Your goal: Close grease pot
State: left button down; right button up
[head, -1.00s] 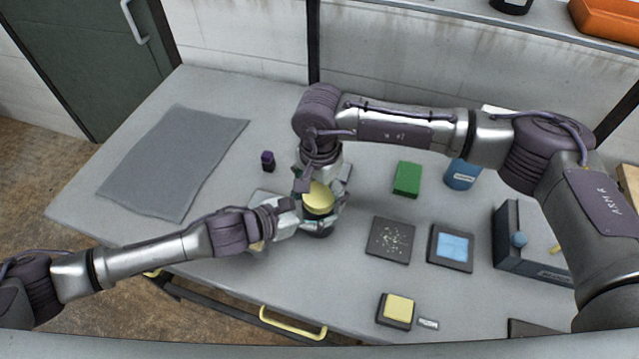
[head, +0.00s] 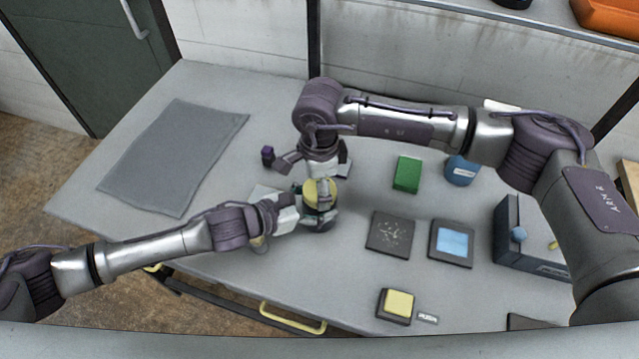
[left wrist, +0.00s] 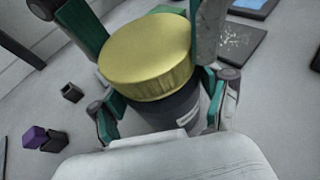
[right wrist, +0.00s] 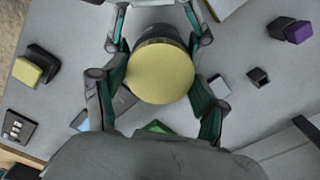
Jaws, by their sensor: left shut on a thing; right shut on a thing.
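The grease pot (head: 320,222) is a dark jar standing upright on the table, with a yellow lid (head: 317,193) on its top. In the left wrist view the lid (left wrist: 147,58) covers the mouth of the dark pot body (left wrist: 172,112); I cannot tell how tightly it sits. My left gripper (head: 308,214) comes in from the left and is shut on the pot body. My right gripper (head: 322,186) comes down from above and is shut on the lid, its fingers on opposite sides of the rim. The right wrist view shows the lid (right wrist: 162,73) from above.
A green block (head: 407,174) and a blue container (head: 461,171) stand to the right. A dark plate with specks (head: 390,233), a blue-screened pad (head: 451,246) and a yellow button box (head: 397,305) lie right of the pot. A grey mat (head: 172,160) lies at left.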

jog(key=m, duration=0.5)
jog(key=shift+f, duration=0.1)
jog(key=m, duration=0.3)
jog(key=shift+m, duration=0.3)
jog(key=o, duration=1.3)
jog(key=shift+o, duration=0.2)
notch_tip(320, 180, up, 12)
